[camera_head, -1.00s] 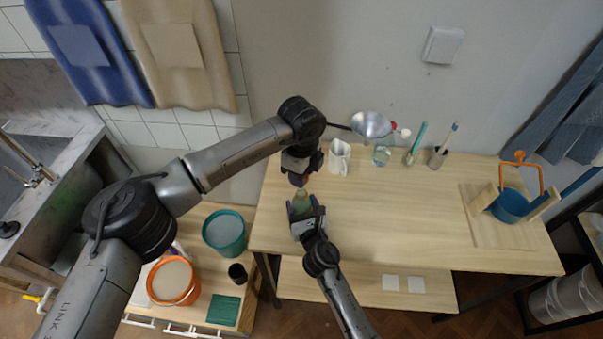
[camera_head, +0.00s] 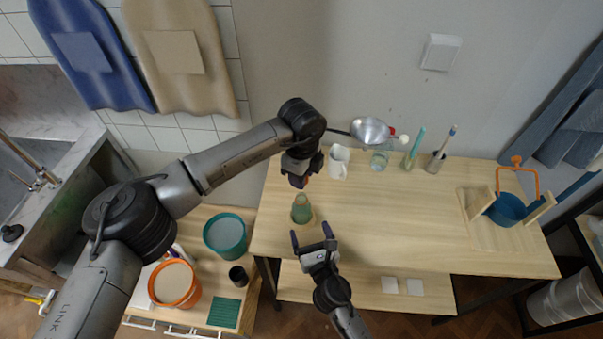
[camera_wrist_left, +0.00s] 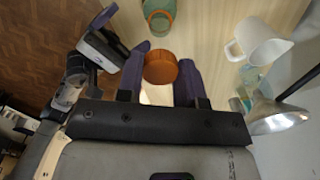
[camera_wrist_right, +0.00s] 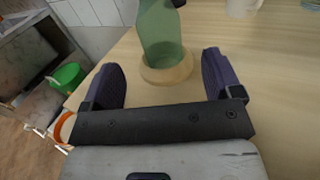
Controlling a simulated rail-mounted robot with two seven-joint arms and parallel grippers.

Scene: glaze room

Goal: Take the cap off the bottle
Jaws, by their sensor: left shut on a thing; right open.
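The green translucent bottle (camera_head: 302,209) stands upright on the left part of the wooden table, its base in a pale round wooden ring (camera_wrist_right: 166,72). It also shows at the top of the left wrist view (camera_wrist_left: 159,16). My left gripper (camera_head: 299,181) is above and behind the bottle. It is shut on the orange-brown round cap (camera_wrist_left: 161,67), which is apart from the bottle. In the head view the cap is mostly hidden by the fingers. My right gripper (camera_head: 311,234) is open and empty, in front of the bottle and clear of it.
A wooden stand with a blue pot (camera_head: 508,208) is at the right. The table's middle is free. Buckets sit lower left.

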